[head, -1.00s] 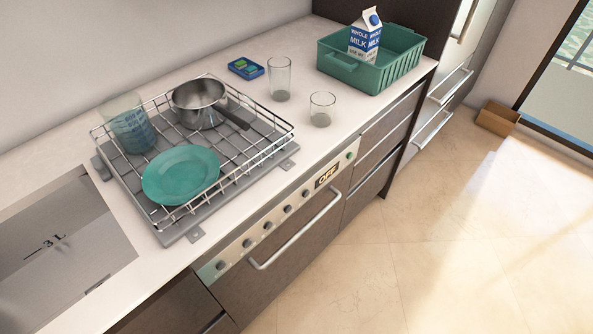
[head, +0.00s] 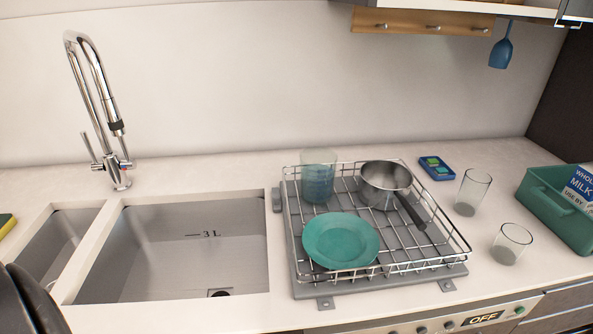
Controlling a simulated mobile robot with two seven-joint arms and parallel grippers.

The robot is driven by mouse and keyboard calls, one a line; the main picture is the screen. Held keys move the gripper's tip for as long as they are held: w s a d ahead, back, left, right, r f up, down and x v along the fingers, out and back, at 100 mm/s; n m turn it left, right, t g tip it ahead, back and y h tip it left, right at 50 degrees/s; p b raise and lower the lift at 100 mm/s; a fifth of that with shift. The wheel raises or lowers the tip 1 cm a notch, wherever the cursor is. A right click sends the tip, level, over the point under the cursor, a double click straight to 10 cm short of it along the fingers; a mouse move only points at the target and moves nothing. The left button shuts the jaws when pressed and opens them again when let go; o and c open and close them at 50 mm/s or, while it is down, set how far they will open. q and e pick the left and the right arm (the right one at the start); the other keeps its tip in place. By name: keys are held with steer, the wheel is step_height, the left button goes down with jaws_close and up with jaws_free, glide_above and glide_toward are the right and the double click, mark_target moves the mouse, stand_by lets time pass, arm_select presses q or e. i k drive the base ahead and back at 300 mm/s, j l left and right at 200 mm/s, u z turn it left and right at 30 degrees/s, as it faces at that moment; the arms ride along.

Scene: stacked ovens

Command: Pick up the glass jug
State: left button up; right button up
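A clear, blue-tinted glass vessel (head: 318,177), which looks like the glass jug, stands upright in the back left corner of the wire dish rack (head: 420,262). Its lower part looks bluer than its top, and a handle cannot be made out. A teal plate (head: 341,241) lies in the rack in front of it. A metal saucepan (head: 385,184) with a dark handle sits to its right. Neither of my grippers is in view.
A steel double sink (head: 180,250) with a tall tap (head: 95,110) is left of the rack. Two drinking glasses (head: 473,192) (head: 511,243), a blue sponge tray (head: 436,168) and a green crate (head: 560,215) with a milk carton stand right. A dark rounded shape (head: 30,300) fills the lower left corner.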

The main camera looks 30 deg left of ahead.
mark_target(319, 181)
steer(key=u, duration=0.95)
steer(key=l+u, duration=0.1)
steer(key=l, duration=0.4)
steer(key=i, duration=0.05)
